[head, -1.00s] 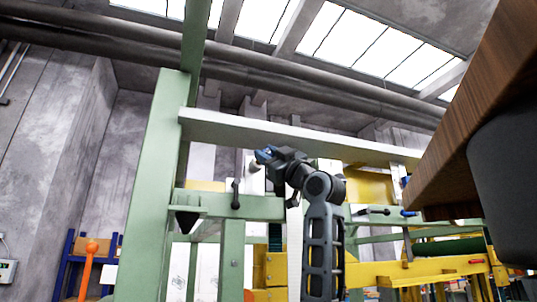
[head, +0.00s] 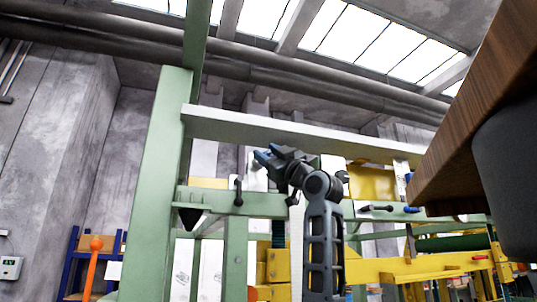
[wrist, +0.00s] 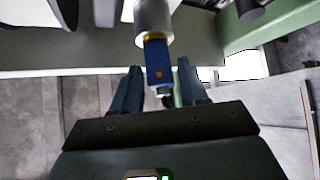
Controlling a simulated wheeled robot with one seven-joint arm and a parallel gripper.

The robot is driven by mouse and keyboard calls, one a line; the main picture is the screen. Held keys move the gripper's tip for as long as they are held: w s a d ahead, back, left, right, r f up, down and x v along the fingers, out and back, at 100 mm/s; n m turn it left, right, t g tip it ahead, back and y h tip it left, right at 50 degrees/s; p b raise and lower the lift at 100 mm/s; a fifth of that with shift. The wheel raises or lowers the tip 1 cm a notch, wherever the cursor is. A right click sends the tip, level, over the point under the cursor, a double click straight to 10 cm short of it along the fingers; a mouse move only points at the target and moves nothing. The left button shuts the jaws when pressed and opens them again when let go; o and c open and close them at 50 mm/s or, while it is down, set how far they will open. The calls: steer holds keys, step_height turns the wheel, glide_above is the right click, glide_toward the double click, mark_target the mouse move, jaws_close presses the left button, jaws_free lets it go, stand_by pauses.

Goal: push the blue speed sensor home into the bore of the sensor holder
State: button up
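In the wrist view the blue speed sensor (wrist: 158,66), a block with a small orange mark, hangs from the end of a pale grey cylinder (wrist: 153,20), which looks like the sensor holder. An orange-brown ring shows where they meet. How deep the sensor sits in the bore is hidden. My gripper (wrist: 160,76) has its two dark blue fingers spread apart. The sensor lies ahead of and between the fingertips, with gaps on both sides. In the head view my gripper (head: 266,157) is raised in front of the green frame; the sensor cannot be made out there.
A green post (head: 155,190) and a pale crossbeam (head: 300,137) stand around my gripper. Black levers (head: 238,192) stick out from the green rail. A wooden slab (head: 480,110) fills the upper right. Yellow machinery (head: 400,268) stands lower right.

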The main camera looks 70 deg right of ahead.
steer(key=shift+o, duration=1.2)
steer(key=shift+s+f, duration=0.1)
steer(key=b+v, duration=0.3)
steer(key=v, duration=0.4)
steer(key=shift+s+f, duration=0.2)
steer(key=shift+a, duration=0.15)
